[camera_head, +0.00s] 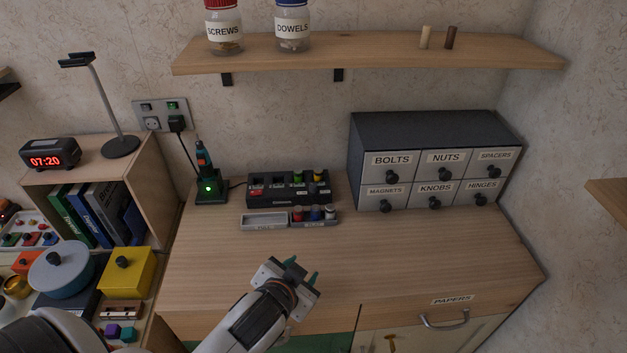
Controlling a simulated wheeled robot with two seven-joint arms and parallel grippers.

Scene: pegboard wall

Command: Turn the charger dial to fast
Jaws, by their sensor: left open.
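My left gripper (302,270) is open and empty over the front middle of the worktop. It is in front of the charger and well apart from it. My right gripper is not in view.
A grey tray (262,221) with several cells at its right lies before the charger. A green-lit tool stand (210,191) is left of it. A labelled drawer cabinet (436,134) stands right. A shelf (370,53) hangs above. The worktop's front right is clear.

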